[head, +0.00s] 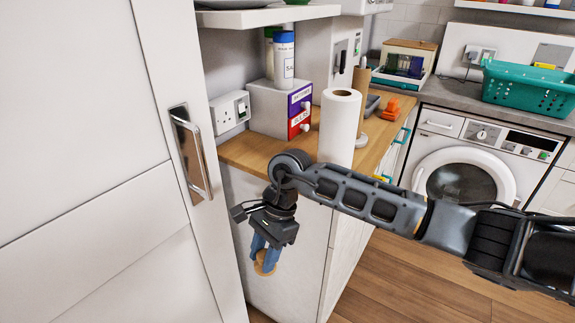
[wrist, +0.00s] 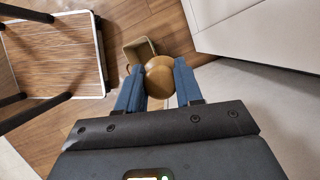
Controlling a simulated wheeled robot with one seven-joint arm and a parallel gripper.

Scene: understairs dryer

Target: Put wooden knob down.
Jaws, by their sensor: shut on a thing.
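The wooden knob (wrist: 159,77) is round and brown, and it sits between the two blue fingers of my gripper (wrist: 158,84) in the wrist view. My gripper is shut on it. In the head view my gripper (head: 265,258) points down in front of the white cabinet's end, below counter height. The wooden knob (head: 266,266) shows at its fingertips, partly hidden by them. In the wrist view the knob is above the floor, with a small open box-like container (wrist: 139,50) partly behind it.
A wooden counter (head: 245,152) holds a paper towel roll (head: 339,127) and a drawer box (head: 270,108). A tall white door with a metal handle (head: 192,155) stands close on the left. A washing machine (head: 470,175) is at right. Wooden floor (head: 385,275) is clear at lower right.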

